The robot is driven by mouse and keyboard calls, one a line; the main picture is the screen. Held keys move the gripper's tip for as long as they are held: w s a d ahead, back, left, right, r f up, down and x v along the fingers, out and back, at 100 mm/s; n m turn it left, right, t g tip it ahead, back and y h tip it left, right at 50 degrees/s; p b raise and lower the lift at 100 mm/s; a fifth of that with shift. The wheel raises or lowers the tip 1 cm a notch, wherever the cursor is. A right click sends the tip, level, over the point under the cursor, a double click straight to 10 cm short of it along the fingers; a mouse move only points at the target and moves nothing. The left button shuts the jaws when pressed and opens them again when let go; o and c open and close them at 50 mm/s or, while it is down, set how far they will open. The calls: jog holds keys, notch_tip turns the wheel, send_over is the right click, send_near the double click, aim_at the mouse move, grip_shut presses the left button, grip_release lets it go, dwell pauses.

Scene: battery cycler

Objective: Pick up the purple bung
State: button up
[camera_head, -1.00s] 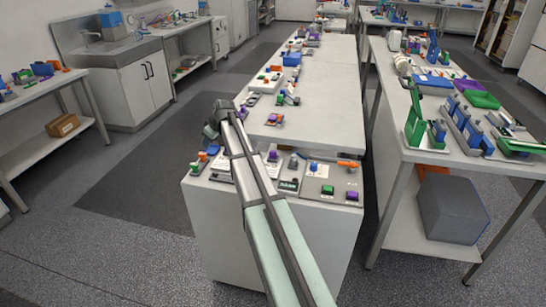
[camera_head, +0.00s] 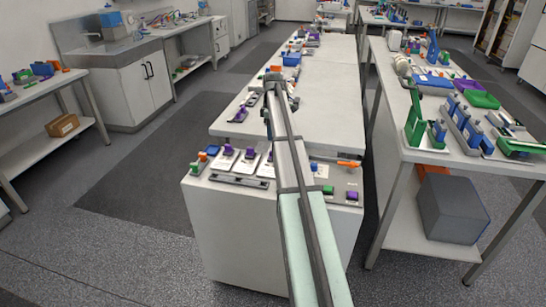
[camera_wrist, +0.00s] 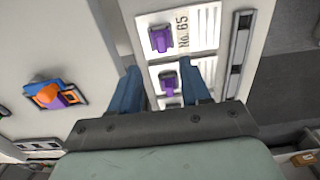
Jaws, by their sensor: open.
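Several small purple pieces stand on white cards; I cannot tell which is the bung. In the wrist view one purple piece (camera_wrist: 168,83) shows between my gripper's blue fingers, apart from them as far as I can see. Another purple piece (camera_wrist: 160,38) sits on the card marked No. 65 (camera_wrist: 207,22). My gripper (camera_wrist: 160,80) is open and empty above the cards. In the head view purple pieces stand in a row at the bench's near end, a left one (camera_head: 228,150) and a middle one (camera_head: 250,153).
A dark slotted rail (camera_head: 238,181) lies along the bench's near edge, beside the cards. An orange, blue and purple part (camera_wrist: 48,95) lies left of my gripper in the wrist view. A grey plate (camera_head: 340,186) with green and purple pieces lies right of my arm.

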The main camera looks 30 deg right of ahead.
notch_tip(320, 180, down, 9)
jog(key=shift+s+f, duration=0.1)
jog(key=shift+f, duration=0.05)
dwell(0.4)
grip_shut()
dwell(0.4)
